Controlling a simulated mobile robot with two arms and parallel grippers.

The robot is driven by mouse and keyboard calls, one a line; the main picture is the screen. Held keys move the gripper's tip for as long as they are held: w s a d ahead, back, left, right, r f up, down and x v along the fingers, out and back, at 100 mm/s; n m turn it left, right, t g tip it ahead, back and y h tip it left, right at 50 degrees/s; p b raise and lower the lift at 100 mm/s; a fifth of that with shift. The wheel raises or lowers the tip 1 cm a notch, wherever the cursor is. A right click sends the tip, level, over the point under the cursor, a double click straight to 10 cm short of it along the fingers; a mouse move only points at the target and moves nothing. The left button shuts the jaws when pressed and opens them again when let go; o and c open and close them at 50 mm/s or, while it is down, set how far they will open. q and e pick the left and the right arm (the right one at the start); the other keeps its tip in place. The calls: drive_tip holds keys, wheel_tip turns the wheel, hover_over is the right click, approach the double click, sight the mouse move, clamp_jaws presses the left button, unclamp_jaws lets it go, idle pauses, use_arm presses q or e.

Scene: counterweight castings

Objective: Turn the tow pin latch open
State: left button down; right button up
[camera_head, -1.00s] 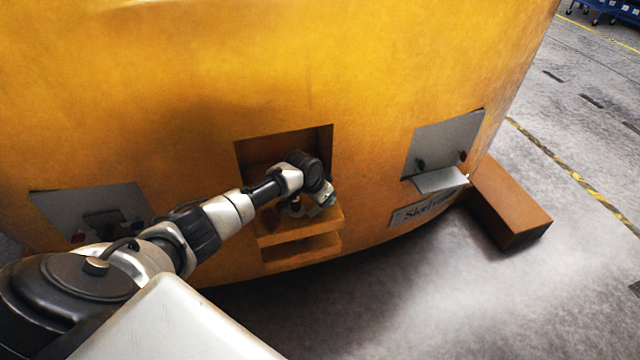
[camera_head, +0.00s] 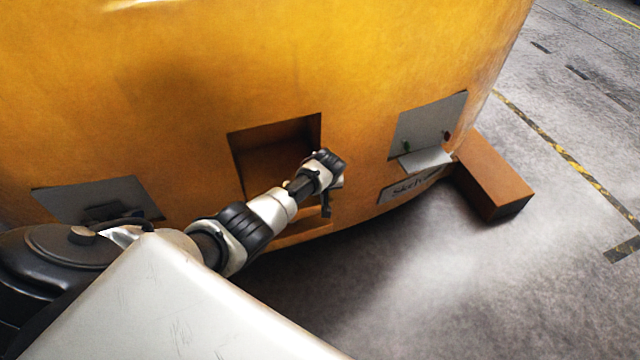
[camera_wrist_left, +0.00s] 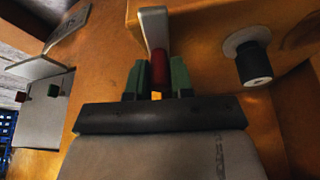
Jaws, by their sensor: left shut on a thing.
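The tow pin latch looks like a flat grey lever (camera_wrist_left: 154,28) with a red grip (camera_wrist_left: 159,68) in the left wrist view. My left gripper (camera_wrist_left: 158,80) has its green fingers on both sides of the red grip and is shut on it. In the head view my left gripper (camera_head: 326,203) is at the right side of the recess (camera_head: 270,150) in the yellow casting, and the arm hides the latch. A dark cylinder on a pale round collar (camera_wrist_left: 254,64), perhaps the tow pin's end, stands right of the lever. My right gripper is out of view.
The yellow casting (camera_head: 200,70) fills much of the head view. A grey panel with a lower flap (camera_head: 428,125) is to the right of the recess, and another panel (camera_head: 95,200) is to the left. A brown block (camera_head: 492,175) lies on the floor. Open floor lies to the right.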

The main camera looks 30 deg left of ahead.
use_arm(q)
drive_tip(key=shift+w+d+n+g+y+b, duration=0.15)
drive_tip(key=shift+n+g, duration=0.05)
drive_tip(key=shift+n, duration=0.35)
drive_tip(key=shift+w+d+n+g+y+b, duration=0.1)
drive_tip(key=shift+d+n+g+y+b, duration=0.1)
drive_tip(key=shift+n, duration=0.35)
drive_tip(key=c, duration=1)
unclamp_jaws()
drive_tip(key=shift+d+r+p, duration=0.1)
drive_tip(key=shift+r+p, duration=0.25)
drive_tip(key=shift+r, duration=0.15)
drive_tip(key=p+v, duration=0.2)
drive_tip(key=v, duration=0.7)
drive_tip(key=shift+s+d+r, duration=0.1)
drive_tip(key=shift+s+r, duration=0.1)
drive_tip(key=shift+r, duration=0.1)
